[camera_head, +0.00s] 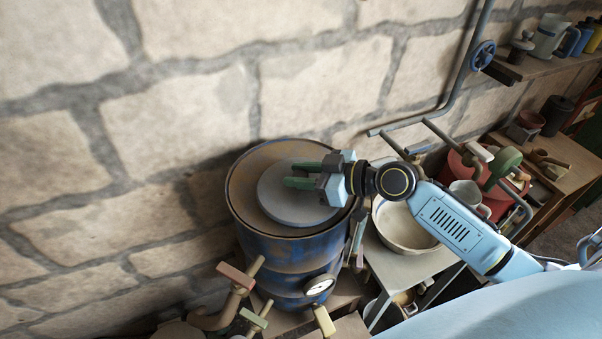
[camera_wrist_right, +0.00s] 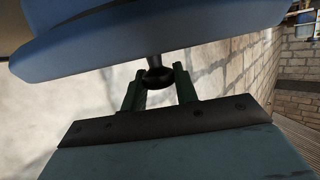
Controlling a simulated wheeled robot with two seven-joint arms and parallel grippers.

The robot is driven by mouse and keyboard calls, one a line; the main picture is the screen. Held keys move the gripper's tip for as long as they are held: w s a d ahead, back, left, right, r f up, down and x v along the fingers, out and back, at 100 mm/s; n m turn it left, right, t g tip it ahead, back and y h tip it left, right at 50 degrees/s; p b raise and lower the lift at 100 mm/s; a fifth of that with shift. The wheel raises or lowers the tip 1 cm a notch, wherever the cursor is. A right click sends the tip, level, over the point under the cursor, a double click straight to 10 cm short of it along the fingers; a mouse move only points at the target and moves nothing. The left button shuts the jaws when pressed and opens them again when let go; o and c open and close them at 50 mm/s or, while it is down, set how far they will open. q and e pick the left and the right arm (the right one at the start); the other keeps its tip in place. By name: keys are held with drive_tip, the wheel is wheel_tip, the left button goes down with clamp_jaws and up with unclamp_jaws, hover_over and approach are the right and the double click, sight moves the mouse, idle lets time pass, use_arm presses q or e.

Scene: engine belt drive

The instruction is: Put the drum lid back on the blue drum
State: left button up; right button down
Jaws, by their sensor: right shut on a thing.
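The blue drum (camera_head: 285,252) stands against the stone wall, with a rusty brown top rim. The round blue-grey drum lid (camera_head: 290,205) is over the drum's top, inside the rim's outline. I cannot tell whether it rests on the drum or hangs just above it. My right gripper (camera_head: 300,176) is above the lid, shut on its knob. In the right wrist view, the green fingers (camera_wrist_right: 158,82) are on either side of the dark knob (camera_wrist_right: 158,76), below the lid's blue disc (camera_wrist_right: 150,42). My left gripper is not in view.
A pale basin (camera_head: 405,232) stands on a small table right of the drum. A pressure gauge (camera_head: 319,285) and pipes with valve handles (camera_head: 240,280) are in front. A wall pipe with a blue wheel (camera_head: 483,55) runs behind. A cluttered bench (camera_head: 565,150) is at the right.

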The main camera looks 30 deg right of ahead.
drive_tip(key=shift+f+b, duration=0.2)
drive_tip(key=shift+b, duration=0.25)
idle(0.6)
drive_tip(key=c, duration=1)
unclamp_jaws()
drive_tip(key=shift+d, duration=0.1)
drive_tip(key=b+v, duration=0.4)
drive_tip(key=v, duration=0.9)
drive_tip(key=shift+s, duration=0.2)
drive_tip(key=shift+r, duration=0.1)
